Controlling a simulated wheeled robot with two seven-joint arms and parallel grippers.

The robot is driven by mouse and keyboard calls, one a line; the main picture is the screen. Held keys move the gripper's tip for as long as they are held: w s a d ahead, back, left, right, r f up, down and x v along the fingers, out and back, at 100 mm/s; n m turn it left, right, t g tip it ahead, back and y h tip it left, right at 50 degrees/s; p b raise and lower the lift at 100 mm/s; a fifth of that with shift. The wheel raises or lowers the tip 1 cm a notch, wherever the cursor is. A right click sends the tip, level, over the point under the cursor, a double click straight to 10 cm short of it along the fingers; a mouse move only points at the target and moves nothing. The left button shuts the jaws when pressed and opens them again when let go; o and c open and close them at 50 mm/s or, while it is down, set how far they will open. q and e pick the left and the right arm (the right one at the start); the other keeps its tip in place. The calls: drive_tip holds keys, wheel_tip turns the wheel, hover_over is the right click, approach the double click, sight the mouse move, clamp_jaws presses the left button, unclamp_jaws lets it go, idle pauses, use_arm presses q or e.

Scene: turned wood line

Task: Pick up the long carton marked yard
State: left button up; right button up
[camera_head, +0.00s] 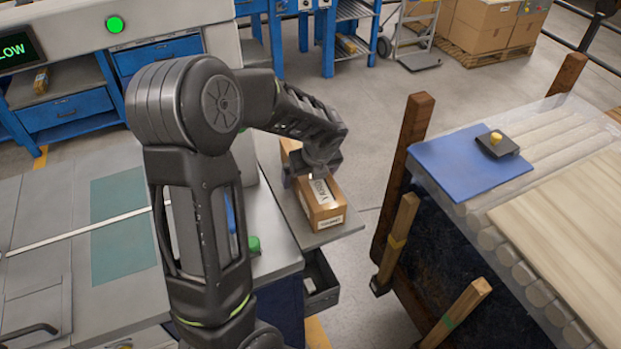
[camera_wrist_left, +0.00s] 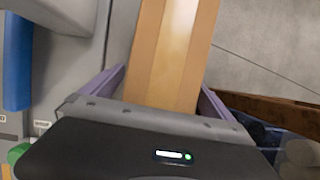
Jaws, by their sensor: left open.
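The long brown carton (camera_head: 327,214) lies on a grey shelf at the right end of the machine, with printed lettering on its white label that reads like YARD. My left gripper (camera_head: 313,182) is over it, hiding part of its top. In the left wrist view the carton (camera_wrist_left: 172,45) runs up between the two purple fingers of my open left gripper (camera_wrist_left: 163,82), one finger on each side. I cannot tell whether either finger touches it. My right gripper is not in view.
The grey shelf (camera_head: 338,233) projects beside the machine, above an open dark drawer (camera_head: 320,284). A grey machine column stands close to the left of the carton. To the right, past a floor gap, wooden posts (camera_head: 408,150) edge a roller table with a blue mat (camera_head: 455,165).

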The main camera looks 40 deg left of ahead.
use_arm(q)
drive_tip(key=shift+c, duration=0.2)
drive_tip(key=c, duration=2.1)
drive_tip(key=shift+r, duration=0.1)
wheel_tip(320, 180, up, 10)
drive_tip(key=shift+f, duration=0.1)
